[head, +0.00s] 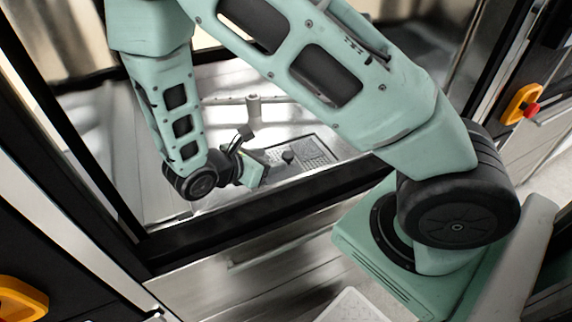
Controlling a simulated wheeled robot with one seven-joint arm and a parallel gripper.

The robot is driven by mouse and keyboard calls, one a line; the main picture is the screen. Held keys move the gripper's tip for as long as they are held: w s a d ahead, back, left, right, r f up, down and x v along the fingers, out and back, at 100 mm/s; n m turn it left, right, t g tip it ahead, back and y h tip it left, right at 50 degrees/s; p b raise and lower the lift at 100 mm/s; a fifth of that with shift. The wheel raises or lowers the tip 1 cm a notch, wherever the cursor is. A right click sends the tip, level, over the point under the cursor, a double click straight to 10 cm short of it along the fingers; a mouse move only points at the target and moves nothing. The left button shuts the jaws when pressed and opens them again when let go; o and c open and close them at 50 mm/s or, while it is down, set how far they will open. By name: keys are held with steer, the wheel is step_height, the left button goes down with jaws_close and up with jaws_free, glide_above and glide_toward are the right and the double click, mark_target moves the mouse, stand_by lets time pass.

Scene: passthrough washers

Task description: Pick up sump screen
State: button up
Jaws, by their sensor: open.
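The sump screen (312,151) looks like a grey perforated panel with a small dark knob (288,156), set in the washer's floor. My gripper (263,170) is inside the washer, just left of the panel and close to the knob. It is small in the picture and partly hidden by my own wrist. It is open, and I see nothing held between its fingers. Whether it touches the panel cannot be told. My arm covers some of the washer's interior.
A pale post (253,108) with a thin horizontal arm rises behind my gripper. The black door frame (270,213) crosses in front of the washer. Yellow-orange handles stand at the right (522,104) and lower left (22,297). The metal floor left of my wrist looks clear.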

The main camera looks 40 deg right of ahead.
mark_target(288, 155)
steer(key=x, duration=0.5)
steer(key=shift+s+d+r, duration=0.25)
steer(key=shift+d, duration=0.15)
jaws_close()
